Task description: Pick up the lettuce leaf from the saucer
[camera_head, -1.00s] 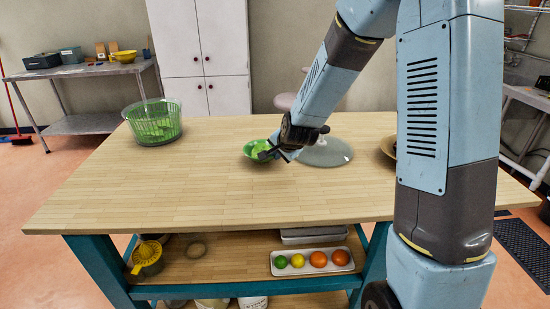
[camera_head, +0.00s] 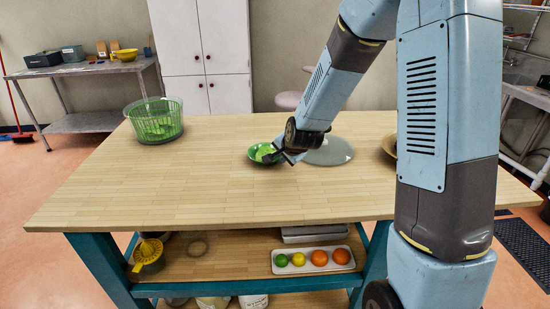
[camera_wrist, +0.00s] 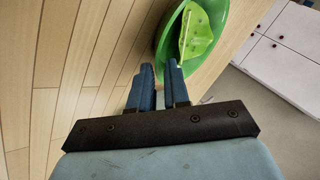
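A green saucer (camera_head: 254,160) stands on the wooden table top, left of the grey round plate. A light green lettuce leaf (camera_head: 263,151) lies in it. In the wrist view the saucer (camera_wrist: 222,22) is at the upper right, with the leaf (camera_wrist: 201,36) inside it. My gripper (camera_head: 275,156) is at the saucer's right side, low over it. In the wrist view its two fingers (camera_wrist: 160,72) are apart with a narrow gap and nothing visible between them. The fingertips are close to the saucer's near rim; I cannot tell whether they touch it.
A clear green basket (camera_head: 153,121) with green contents stands at the table's back left. A grey round plate (camera_head: 332,153) is just right of my gripper, and a brown dish (camera_head: 390,146) is partly hidden behind my arm. The table's front and left (camera_head: 180,195) are clear.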

